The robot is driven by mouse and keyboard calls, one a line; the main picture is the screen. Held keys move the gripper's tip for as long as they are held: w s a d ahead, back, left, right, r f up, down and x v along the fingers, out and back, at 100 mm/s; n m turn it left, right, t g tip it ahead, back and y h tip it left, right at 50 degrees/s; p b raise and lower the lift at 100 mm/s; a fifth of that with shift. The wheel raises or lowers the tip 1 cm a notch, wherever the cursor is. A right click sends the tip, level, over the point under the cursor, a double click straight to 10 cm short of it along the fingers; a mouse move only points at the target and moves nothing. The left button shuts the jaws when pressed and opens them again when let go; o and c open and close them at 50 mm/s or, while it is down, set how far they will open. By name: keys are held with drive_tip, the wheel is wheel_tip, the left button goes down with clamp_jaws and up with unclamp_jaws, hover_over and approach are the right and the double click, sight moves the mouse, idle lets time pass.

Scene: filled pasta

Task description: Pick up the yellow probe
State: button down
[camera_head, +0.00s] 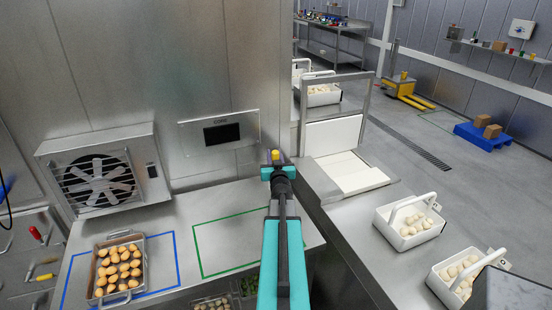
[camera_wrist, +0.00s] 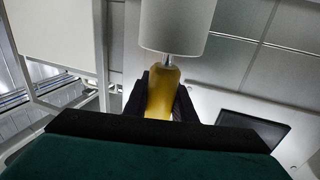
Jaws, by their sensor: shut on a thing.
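The yellow probe (camera_head: 276,155) shows as a small yellow tip at the end of my gripper (camera_head: 278,169) in the head view. In the wrist view the yellow probe (camera_wrist: 161,95) sits between the dark fingers of my gripper (camera_wrist: 160,100), with a short metal neck at its upper end. My gripper is shut on it and holds it up in front of the steel wall, above the counter. The lower part of the probe is hidden behind the gripper body.
A steel counter (camera_head: 215,210) carries blue and green outlined areas. A tray (camera_head: 101,292) of browned pieces stands in the blue one. A wall fan unit (camera_head: 96,178) and a dark-screened panel (camera_head: 221,134) are behind. White baskets (camera_head: 383,222) stand on the right counter. The green area looks bare.

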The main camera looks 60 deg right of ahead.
wheel_tip(320, 180, up, 10)
drive_tip(key=p, duration=0.2)
idle(0.4)
drive_tip(key=shift+s+f, duration=0.1)
idle(0.6)
